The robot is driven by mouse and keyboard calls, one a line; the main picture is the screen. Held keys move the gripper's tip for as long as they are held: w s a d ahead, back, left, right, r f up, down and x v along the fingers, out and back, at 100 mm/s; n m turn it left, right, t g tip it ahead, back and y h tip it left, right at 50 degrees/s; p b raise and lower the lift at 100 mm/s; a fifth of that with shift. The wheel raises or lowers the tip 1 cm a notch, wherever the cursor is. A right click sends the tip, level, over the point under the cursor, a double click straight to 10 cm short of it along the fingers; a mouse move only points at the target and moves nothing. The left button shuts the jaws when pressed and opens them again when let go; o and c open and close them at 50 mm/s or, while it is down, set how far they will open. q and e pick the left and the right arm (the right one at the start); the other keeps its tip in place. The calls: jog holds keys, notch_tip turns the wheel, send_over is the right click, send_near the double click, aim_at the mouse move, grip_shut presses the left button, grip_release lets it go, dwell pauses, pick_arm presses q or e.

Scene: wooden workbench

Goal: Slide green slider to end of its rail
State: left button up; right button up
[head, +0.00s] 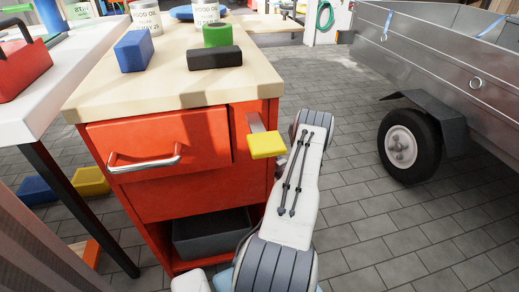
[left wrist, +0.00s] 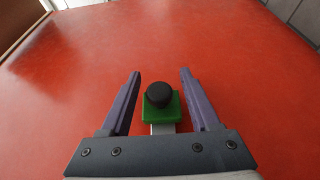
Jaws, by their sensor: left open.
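The green slider (left wrist: 174,110) with a round black knob (left wrist: 158,95) sits against a red panel (left wrist: 230,60) in the left wrist view. A short light piece of its rail (left wrist: 162,129) shows just below it; the rest is hidden by my gripper. My left gripper (left wrist: 161,74) is open, with one purple finger on each side of the slider and a gap on both sides. In the head view an arm of mine reaches to the right side of the red cabinet (head: 160,195); its gripper and the green slider are hidden there. My right gripper is not in view.
A yellow block (head: 266,145) sits at a grey strip (head: 256,122) on the cabinet front, close to my arm. A blue block (head: 133,51), black block (head: 214,58) and green piece (head: 217,35) stand on the worktop. A metal trailer (head: 450,60) stands right; floor between is clear.

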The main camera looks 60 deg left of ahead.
pick_arm(q)
jog(key=w+d+p, duration=0.1)
jog(key=d+p, duration=0.2)
jog(key=d, duration=0.5)
jog(key=shift+w, duration=0.15)
jog(key=shift+d+r, duration=0.1)
jog(key=shift+r, duration=0.05)
